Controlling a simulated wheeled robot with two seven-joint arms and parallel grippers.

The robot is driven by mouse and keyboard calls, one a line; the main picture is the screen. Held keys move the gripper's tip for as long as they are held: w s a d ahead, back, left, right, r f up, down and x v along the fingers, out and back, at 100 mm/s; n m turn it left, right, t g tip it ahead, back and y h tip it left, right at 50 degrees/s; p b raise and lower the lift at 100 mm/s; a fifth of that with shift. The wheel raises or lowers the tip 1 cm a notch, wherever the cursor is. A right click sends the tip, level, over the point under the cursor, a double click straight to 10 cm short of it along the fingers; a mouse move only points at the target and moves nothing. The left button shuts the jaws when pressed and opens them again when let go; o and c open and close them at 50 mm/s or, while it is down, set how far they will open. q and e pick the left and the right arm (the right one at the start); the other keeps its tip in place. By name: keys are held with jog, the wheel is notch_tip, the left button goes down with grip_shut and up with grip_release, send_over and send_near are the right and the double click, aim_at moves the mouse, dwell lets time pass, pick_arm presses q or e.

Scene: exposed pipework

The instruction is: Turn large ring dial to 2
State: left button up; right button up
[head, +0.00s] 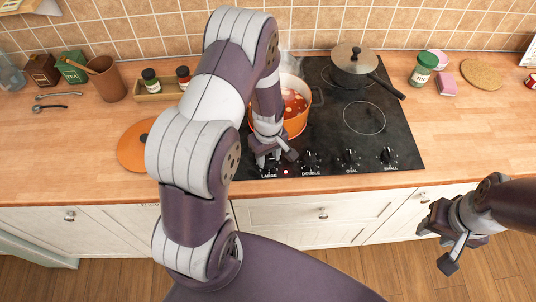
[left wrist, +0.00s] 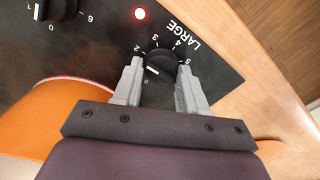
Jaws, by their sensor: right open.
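The large ring dial is a black knob with a white mark, seen in the left wrist view (left wrist: 163,62) below the word LARGE. Its mark faces the lower left, between the printed 0 and 2; the 1 is hidden behind a finger. My left gripper (left wrist: 161,72) has one grey finger on each side of the dial, very close to it. I cannot tell whether they touch it. In the head view my left gripper (head: 274,157) is over the cooktop's front edge and hides this dial. My right gripper (head: 440,243) is open and empty, in front of the cabinets.
A red light (left wrist: 140,13) glows beside the LARGE label. The double dial (head: 310,160), oval dial (head: 350,157) and small dial (head: 388,155) stand to the right. An orange pot (head: 295,126) of red soup sits behind my left gripper. An orange lid (head: 131,147) lies left.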

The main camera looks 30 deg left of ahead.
aim_at(268, 158)
pick_arm(q)
jog(key=o, duration=0.3)
notch_tip(268, 158, up, 13)
jog(key=b, duration=0.1)
jog(key=shift+f+b, duration=0.15)
jog(key=shift+b, duration=0.2)
